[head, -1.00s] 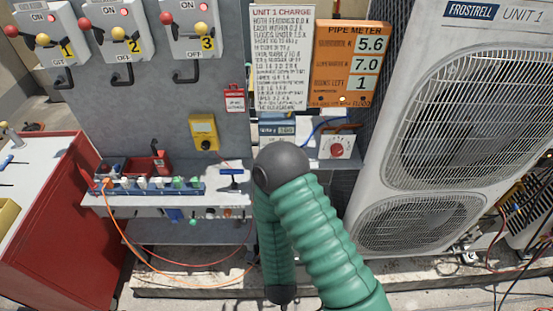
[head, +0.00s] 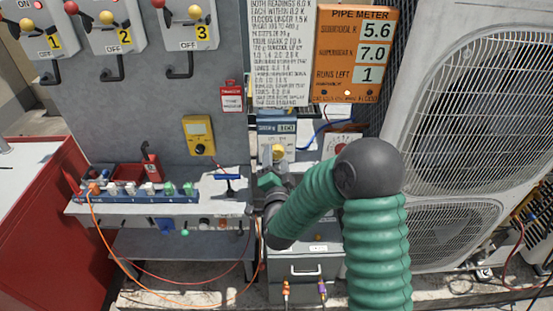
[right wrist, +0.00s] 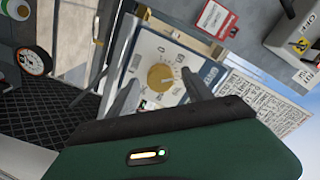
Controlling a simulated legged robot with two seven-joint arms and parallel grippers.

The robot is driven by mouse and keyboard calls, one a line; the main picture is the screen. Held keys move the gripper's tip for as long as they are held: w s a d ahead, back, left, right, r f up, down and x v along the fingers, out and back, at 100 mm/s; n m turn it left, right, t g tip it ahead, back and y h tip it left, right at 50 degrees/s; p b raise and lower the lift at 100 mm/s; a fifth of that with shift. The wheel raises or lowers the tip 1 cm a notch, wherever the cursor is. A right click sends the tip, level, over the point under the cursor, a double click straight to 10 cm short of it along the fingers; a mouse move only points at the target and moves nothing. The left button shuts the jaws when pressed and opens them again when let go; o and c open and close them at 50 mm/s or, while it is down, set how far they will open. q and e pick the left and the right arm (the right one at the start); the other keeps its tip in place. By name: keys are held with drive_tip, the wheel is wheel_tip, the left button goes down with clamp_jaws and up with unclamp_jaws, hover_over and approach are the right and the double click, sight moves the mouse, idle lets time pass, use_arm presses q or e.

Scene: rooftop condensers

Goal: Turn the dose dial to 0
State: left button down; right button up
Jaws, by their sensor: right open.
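The dose dial (right wrist: 161,75) is a round yellow knob on a pale panel (right wrist: 149,48) with dark marks around it, seen in the right wrist view. Its exact setting is too small to read. In the head view the yellow knob (head: 278,151) shows under a small display. My right gripper (right wrist: 160,84) is open, with one finger on each side of the dial in the right wrist view. I cannot tell whether the fingers touch it. In the head view my green right arm hides part of the panel's surroundings. My left gripper is in neither view.
A red dial (head: 337,145) on a white box is partly behind my arm. A yellow meter (head: 199,134) hangs left of the panel above a shelf (head: 150,208) with coloured fittings. A large condenser (head: 470,120) stands on the right, a red cabinet (head: 45,220) on the left.

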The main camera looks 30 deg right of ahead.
drive_tip(key=shift+x, duration=0.75)
drive_tip(key=shift+s, duration=0.1)
drive_tip(key=shift+c, duration=1.8)
clamp_jaws()
